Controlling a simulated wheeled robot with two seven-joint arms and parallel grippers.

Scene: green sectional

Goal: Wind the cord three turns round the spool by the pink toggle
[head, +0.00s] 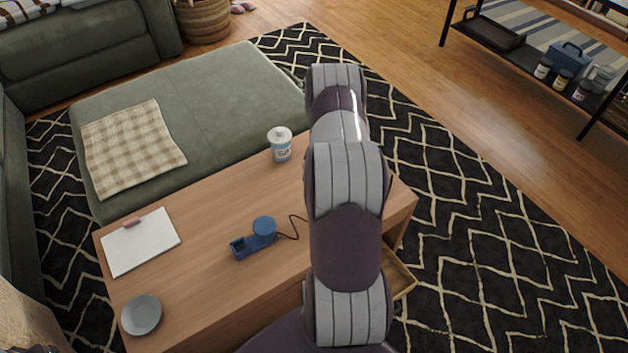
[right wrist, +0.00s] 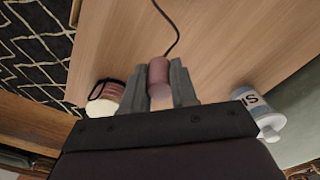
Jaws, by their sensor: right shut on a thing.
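The blue spool (head: 264,226) stands on a blue base (head: 243,246) on the wooden table in the head view. A dark cord (head: 292,236) runs from beside the spool to the right and passes behind my right arm. I cannot tell whether any cord lies round the spool. In the right wrist view, my right gripper (right wrist: 160,92) is shut on the pink toggle (right wrist: 159,72), and the cord (right wrist: 175,28) leads away from its far end. My arm hides the right gripper and toggle in the head view. My left gripper is not in view.
A pink-and-cream jar (right wrist: 105,98) is beside my right gripper. An open drawer (head: 399,272) juts from the right.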

